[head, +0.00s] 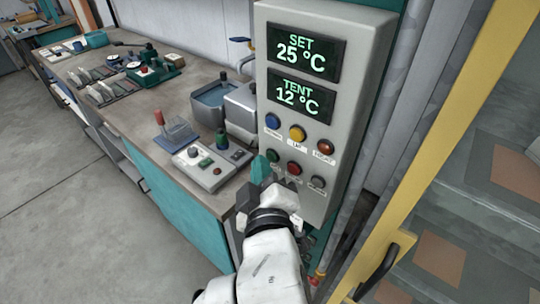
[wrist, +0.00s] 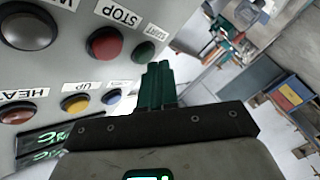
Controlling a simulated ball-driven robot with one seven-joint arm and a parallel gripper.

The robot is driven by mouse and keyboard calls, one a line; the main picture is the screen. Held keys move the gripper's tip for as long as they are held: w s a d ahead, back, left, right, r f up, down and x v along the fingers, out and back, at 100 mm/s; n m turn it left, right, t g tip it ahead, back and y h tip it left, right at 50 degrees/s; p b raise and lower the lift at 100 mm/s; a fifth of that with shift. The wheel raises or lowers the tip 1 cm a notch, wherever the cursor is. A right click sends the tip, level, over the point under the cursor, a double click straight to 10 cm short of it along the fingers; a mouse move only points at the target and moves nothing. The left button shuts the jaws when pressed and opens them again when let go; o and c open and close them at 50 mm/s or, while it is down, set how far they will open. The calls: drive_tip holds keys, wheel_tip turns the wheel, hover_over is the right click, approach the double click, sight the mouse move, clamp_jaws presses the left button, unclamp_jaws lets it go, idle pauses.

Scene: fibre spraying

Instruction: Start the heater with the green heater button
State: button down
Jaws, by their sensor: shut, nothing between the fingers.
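The grey control panel (head: 300,205) shows SET 25 °C and TENT 12 °C on its two displays. Its green button (head: 272,155) is leftmost in the lower row, beside a red button (head: 294,168). In the wrist view the green button (wrist: 145,52) appears next to the red STOP button (wrist: 105,44), under a label that seems to read START. My gripper (head: 260,162) is shut and empty, its teal fingertips close to the green button. In the wrist view the fingertips (wrist: 157,70) appear just beside that button; I cannot tell whether they touch it.
Blue (head: 272,121), yellow (head: 297,133) and red-orange (head: 325,147) buttons form the upper row. A grey button (head: 318,183) is at the lower right. A workbench (head: 120,115) with small devices stands to the left. A yellow frame (head: 440,110) with a black handle is at right.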

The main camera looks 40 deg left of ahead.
drive_tip(key=shift+w, duration=0.4)
idle(0.3)
drive_tip(key=shift+s, duration=0.8)
drive_tip(key=shift+s, duration=0.15)
drive_tip(key=shift+s+a+b, duration=0.2)
drive_tip(key=shift+s+b, duration=0.4)
drive_tip(key=shift+s, duration=1.8)
